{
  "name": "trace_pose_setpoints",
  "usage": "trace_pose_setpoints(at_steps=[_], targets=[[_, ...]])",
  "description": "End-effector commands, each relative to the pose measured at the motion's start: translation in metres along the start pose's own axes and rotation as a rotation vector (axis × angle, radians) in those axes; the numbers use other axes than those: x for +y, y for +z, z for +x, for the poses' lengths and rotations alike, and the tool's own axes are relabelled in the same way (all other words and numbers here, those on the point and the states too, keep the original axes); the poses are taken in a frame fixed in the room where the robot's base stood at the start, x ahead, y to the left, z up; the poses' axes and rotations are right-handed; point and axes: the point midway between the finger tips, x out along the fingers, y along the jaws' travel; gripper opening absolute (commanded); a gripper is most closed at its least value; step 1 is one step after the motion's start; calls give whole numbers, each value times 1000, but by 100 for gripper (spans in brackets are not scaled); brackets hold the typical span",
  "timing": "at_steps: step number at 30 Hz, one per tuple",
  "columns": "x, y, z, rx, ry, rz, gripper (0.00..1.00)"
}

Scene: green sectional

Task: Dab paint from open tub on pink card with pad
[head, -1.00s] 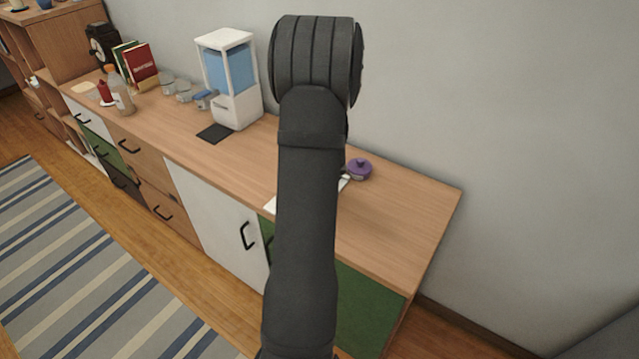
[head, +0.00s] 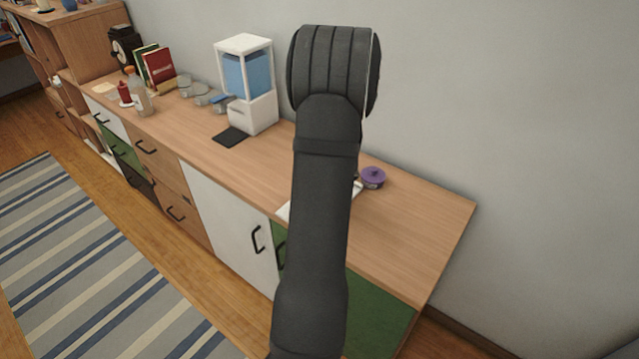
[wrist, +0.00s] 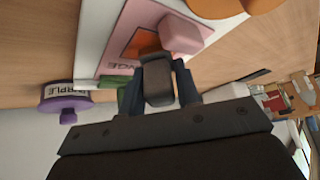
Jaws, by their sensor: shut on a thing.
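In the wrist view my gripper (wrist: 157,95) is shut on a small grey block (wrist: 157,80), which may be the pad's handle. It is over or close to a pink card (wrist: 117,52) with an orange patch (wrist: 142,42) and lettering partly hidden by the gripper. A pink block (wrist: 180,33) is at the far end of the grey block; I cannot tell whether they are joined. Orange rounded things (wrist: 215,7) are cut off at the top edge. A purple tub (wrist: 68,103) has a label reading PURPLE; it also shows in the head view (head: 373,177). My arm hides the gripper there.
A white and blue dispenser (head: 246,85), a dark mat (head: 230,137), jars and bottles stand to the left. The cabinet top's right end is clear.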

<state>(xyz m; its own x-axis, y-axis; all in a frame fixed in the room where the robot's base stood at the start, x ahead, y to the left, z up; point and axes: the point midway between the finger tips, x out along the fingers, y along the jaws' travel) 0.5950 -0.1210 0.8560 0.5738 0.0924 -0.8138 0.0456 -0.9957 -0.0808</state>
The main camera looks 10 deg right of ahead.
Motion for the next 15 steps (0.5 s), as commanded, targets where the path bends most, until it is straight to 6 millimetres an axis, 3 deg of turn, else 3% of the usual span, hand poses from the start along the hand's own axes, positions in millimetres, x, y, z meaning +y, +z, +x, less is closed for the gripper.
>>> trace_pose_setpoints(at_steps=[13,15], targets=[[28,24,-18,1,1,3,7],[23,21,-15,1,-2,-2,7]])
